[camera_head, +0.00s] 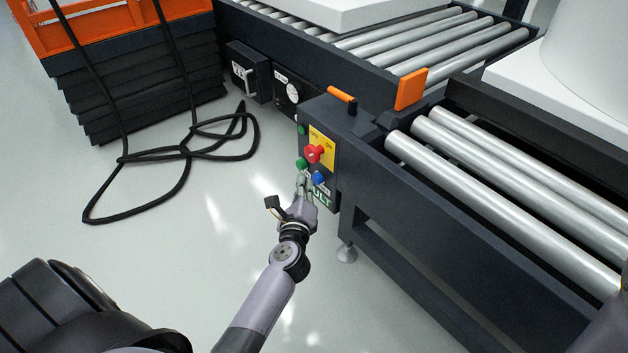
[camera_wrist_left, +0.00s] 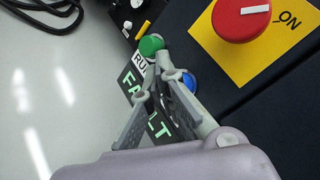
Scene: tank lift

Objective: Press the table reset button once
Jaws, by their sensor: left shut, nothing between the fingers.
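A dark control box on the conveyor table carries a yellow plate (camera_head: 322,143) with a red rotary knob (camera_head: 314,154). Below the knob are a green button (camera_head: 301,163) and a blue button (camera_head: 319,178); I read no reset label on either. In the left wrist view, the green button (camera_wrist_left: 151,44) sits beside a RUN label, and the blue button (camera_wrist_left: 190,82) is partly hidden by a finger. A FAULT sign (camera_wrist_left: 145,105) shows green letters behind the fingers. My left gripper (camera_head: 303,180) is shut and empty, fingertips close to both buttons; contact is unclear. My right gripper is out of view.
Conveyor rollers (camera_head: 500,190) run to the right of the box, and an orange block (camera_head: 411,89) stands above it. A black cable (camera_head: 170,160) loops on the floor at left near an orange-topped lift (camera_head: 140,75).

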